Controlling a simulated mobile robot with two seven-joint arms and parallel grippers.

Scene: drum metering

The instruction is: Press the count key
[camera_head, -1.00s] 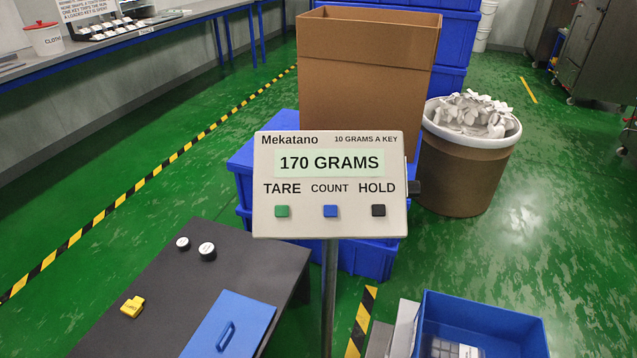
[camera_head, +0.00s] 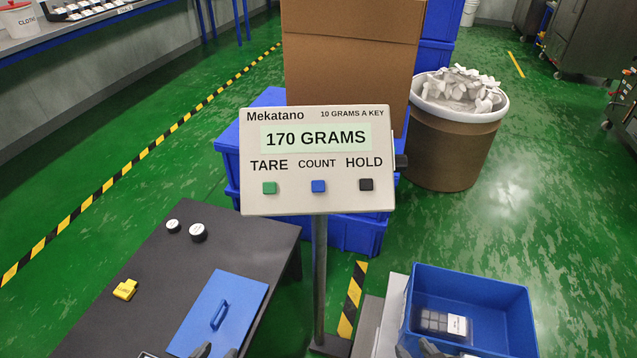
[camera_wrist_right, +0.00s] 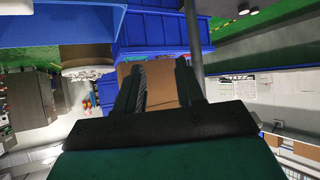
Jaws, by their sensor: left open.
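Only the dark fingertips of my left gripper (camera_head: 216,350) show at the bottom edge, apart, over the blue lid. The tips of my right gripper (camera_head: 415,349) show at the blue bin's lower left. In the right wrist view, my right gripper (camera_wrist_right: 160,75) is open and empty. Both are well below the panel.
The panel stands on a grey post (camera_head: 320,270). A dark table (camera_head: 120,325) at left holds a blue lid (camera_head: 235,295), a yellow object (camera_head: 125,290) and two round weights. A blue bin (camera_head: 480,283) is at right. A cardboard box (camera_head: 350,60) and drum (camera_head: 450,150) stand behind.

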